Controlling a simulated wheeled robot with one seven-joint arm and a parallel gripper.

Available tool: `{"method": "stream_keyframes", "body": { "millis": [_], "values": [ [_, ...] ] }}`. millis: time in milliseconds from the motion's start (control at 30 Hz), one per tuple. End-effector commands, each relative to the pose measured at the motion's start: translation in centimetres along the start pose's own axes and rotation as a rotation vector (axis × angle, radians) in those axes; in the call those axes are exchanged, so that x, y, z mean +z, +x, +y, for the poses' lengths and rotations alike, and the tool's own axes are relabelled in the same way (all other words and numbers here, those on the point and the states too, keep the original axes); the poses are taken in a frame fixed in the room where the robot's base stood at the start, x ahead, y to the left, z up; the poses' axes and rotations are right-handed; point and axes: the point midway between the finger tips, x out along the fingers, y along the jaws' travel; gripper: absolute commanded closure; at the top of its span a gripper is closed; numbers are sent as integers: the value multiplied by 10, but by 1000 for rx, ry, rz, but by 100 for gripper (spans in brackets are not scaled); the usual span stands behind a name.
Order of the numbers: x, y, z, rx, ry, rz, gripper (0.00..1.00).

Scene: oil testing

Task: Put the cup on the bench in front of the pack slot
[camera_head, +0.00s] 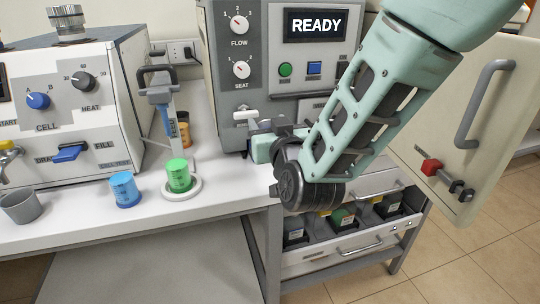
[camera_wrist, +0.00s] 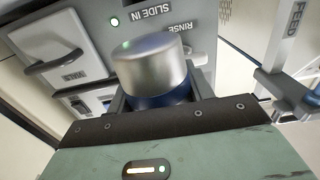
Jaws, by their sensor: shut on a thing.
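My gripper (camera_wrist: 157,96) is shut on a cup-like cylinder (camera_wrist: 150,62), silver above and dark blue below, which sits between the two fingers in the wrist view. Its lower part is hidden by the gripper. In the head view my gripper (camera_head: 264,147) is at the front of the grey READY machine (camera_head: 228,85), above the bench's right part; the held thing cannot be made out there. The machine's face, marked SLIDE IN and RINSE (camera_wrist: 178,25), is close behind the held thing. I cannot tell which opening is the pack slot. The white bench (camera_head: 225,190) lies below.
A grey cup (camera_head: 21,207), a blue jar (camera_head: 125,189) and a green jar (camera_head: 178,176) on a round stand's base are left on the bench. An open door (camera_head: 470,125) stands at right. Below is a drawer (camera_head: 345,249) with several dark containers. Bench between green jar and gripper is clear.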

Motion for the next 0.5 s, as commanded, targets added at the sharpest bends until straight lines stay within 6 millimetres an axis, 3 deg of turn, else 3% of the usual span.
{"method": "stream_keyframes", "body": {
  "millis": [100,267,500],
  "values": [
    [22,0,0,0,-1,-2,75],
    [32,0,0,0,1,1,75],
    [65,0,0,1,0,-1,75]
  ]
}}
